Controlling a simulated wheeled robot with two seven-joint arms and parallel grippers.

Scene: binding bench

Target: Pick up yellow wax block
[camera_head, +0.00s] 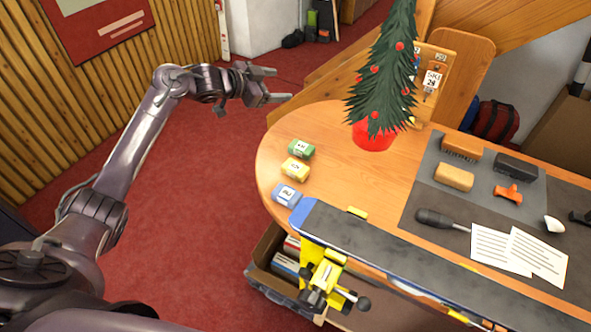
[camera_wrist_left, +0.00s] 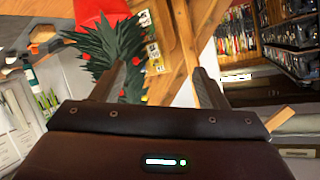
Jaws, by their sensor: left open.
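The yellow wax block (camera_head: 295,169) lies on the left end of the wooden table, between a green block (camera_head: 301,149) behind it and a blue block (camera_head: 286,194) in front of it. My left gripper (camera_head: 284,84) is open and empty, in the air off the table's far left edge, above and behind the blocks. In the left wrist view my left gripper's fingers (camera_wrist_left: 155,88) stand apart with nothing between them; the blocks do not show there. My right gripper is in neither view.
A small Christmas tree (camera_head: 385,75) in a red pot stands behind the blocks. A long dark-topped ski or board (camera_head: 400,257) is clamped along the front edge. A grey mat (camera_head: 425,197) with brushes and tools lies right. The wood around the blocks is clear.

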